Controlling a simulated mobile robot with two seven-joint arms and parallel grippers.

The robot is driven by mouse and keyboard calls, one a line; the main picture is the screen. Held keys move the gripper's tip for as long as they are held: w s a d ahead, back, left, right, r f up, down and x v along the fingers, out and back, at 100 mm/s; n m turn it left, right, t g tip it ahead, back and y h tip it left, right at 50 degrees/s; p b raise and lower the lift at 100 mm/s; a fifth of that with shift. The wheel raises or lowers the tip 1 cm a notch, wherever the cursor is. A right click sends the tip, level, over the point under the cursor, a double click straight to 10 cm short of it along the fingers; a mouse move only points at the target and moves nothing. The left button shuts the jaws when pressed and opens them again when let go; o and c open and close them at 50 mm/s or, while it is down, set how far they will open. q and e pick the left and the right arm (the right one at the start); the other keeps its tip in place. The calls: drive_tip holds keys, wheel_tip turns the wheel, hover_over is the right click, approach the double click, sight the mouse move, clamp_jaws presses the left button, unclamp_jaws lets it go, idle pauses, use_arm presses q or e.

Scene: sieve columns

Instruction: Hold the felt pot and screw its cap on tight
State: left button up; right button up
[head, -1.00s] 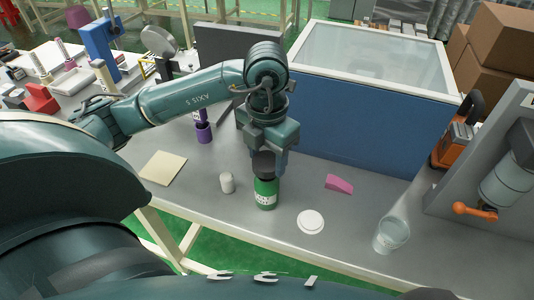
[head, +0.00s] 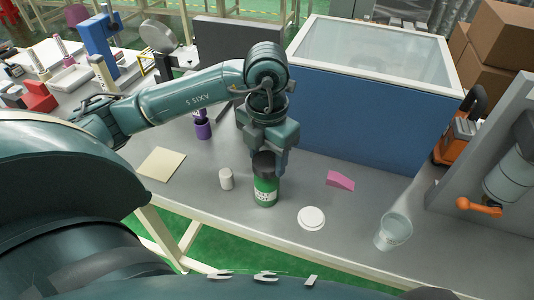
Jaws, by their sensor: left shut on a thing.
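The felt pot (head: 265,190) is a green jar with a white label, upright on the grey bench in the middle of the head view. Its dark cap (head: 264,164) is at the top of the pot. My left gripper (head: 267,154) points down from above and is shut on the cap. The fingers partly hide the cap, so I cannot tell how tightly it sits on the pot. My right gripper is not in view.
A small white cylinder (head: 226,179) stands left of the pot. A cream sheet (head: 162,164) lies left. A blue-sided box (head: 350,125) stands behind.

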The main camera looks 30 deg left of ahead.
use_arm(q)
drive_tip(key=shift+f+b, duration=0.75)
drive_tip(key=shift+f, duration=0.2)
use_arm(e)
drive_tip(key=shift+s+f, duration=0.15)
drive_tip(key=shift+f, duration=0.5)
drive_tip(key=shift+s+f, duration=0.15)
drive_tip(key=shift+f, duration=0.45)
use_arm(q)
drive_tip(key=o, duration=1)
drive_tip(key=shift+o, duration=0.2)
drive_tip(key=shift+r, duration=0.1)
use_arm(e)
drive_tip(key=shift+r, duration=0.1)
use_arm(q)
drive_tip(key=shift+r+p, duration=2.1)
drive_tip(key=shift+r, duration=0.9)
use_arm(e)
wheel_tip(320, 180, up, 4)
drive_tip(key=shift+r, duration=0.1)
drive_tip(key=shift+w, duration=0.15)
